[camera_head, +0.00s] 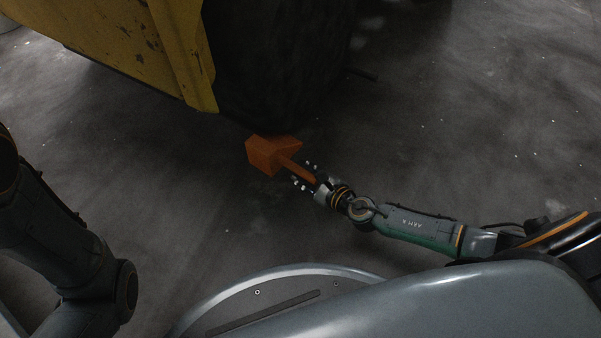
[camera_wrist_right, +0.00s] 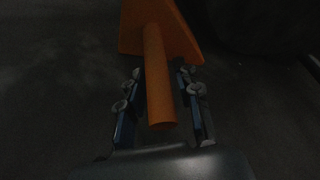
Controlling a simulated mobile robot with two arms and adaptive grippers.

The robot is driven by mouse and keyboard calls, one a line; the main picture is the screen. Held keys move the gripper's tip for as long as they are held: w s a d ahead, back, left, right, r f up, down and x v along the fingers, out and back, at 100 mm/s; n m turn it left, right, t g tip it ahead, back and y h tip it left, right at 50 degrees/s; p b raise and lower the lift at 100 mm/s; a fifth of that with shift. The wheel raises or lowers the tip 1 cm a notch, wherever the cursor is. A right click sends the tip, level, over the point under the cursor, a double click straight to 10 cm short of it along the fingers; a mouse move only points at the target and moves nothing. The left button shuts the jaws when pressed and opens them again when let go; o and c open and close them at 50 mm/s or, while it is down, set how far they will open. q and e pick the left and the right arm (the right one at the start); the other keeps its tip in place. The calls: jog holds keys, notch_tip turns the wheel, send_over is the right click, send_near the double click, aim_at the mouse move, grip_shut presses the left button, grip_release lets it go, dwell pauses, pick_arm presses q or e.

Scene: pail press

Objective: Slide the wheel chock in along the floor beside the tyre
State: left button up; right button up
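The orange wheel chock (camera_head: 267,153) lies on the floor at the near lower edge of the dark tyre (camera_head: 285,70). Its top edge overlaps the tyre in the head view; I cannot tell whether they touch. Its round orange handle points back toward my right gripper (camera_head: 307,174). In the right wrist view the fingers of my right gripper (camera_wrist_right: 162,100) stand on both sides of the handle (camera_wrist_right: 160,85), with narrow dark gaps showing, so it looks open around the handle. The chock body (camera_wrist_right: 155,30) is beyond the fingertips. My left gripper is out of view.
A scuffed yellow vehicle body panel (camera_head: 150,45) overhangs to the left of the tyre. The dark concrete floor (camera_head: 480,120) is open to the right and also to the left of the chock. A small dark rod-like thing (camera_head: 362,75) shows right of the tyre.

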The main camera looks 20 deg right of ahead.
jog(key=shift+x, duration=0.85)
grip_shut()
